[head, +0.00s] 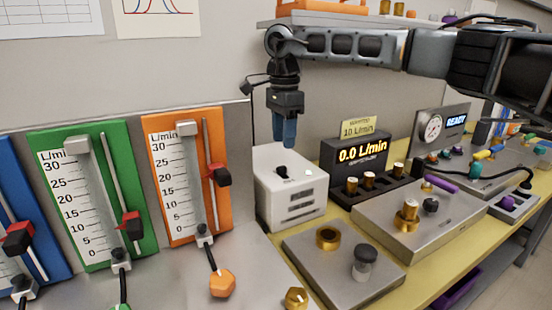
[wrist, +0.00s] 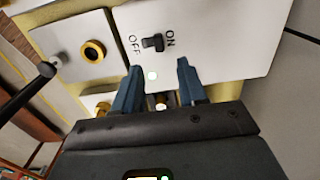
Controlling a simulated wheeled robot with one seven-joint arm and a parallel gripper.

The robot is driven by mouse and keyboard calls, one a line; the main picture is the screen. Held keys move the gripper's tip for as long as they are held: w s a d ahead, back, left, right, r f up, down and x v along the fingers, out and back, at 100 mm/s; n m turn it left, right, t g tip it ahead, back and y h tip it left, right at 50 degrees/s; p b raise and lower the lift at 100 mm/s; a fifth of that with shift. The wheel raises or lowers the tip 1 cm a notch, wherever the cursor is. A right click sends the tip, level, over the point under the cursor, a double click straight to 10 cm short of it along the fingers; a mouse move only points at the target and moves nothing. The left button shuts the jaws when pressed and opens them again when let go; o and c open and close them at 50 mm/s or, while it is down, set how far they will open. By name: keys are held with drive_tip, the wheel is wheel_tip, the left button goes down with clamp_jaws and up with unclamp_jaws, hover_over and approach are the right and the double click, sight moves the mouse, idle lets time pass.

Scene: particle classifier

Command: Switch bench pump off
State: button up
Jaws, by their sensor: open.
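The bench pump is a white box (head: 290,187) on the bench, with a small black toggle switch (head: 282,171) on top. In the wrist view the switch (wrist: 153,43) sits between the printed words OFF on the left and ON on the right. I cannot tell for sure which way its lever leans.
A black display (head: 362,152) reading 0.0 L/min stands right of the pump. An orange flowmeter panel (head: 158,128) stands to the left. A grey plate (head: 330,285) with a brass ring and a vial lies in front. A shelf (head: 265,22) is behind my arm.

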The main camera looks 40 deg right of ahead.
sight(283, 166)
wheel_tip(283, 166, down, 7)
drive_tip(key=shift+f, duration=0.15)
drive_tip(key=shift+c, duration=0.3)
clamp_jaws()
idle(0.3)
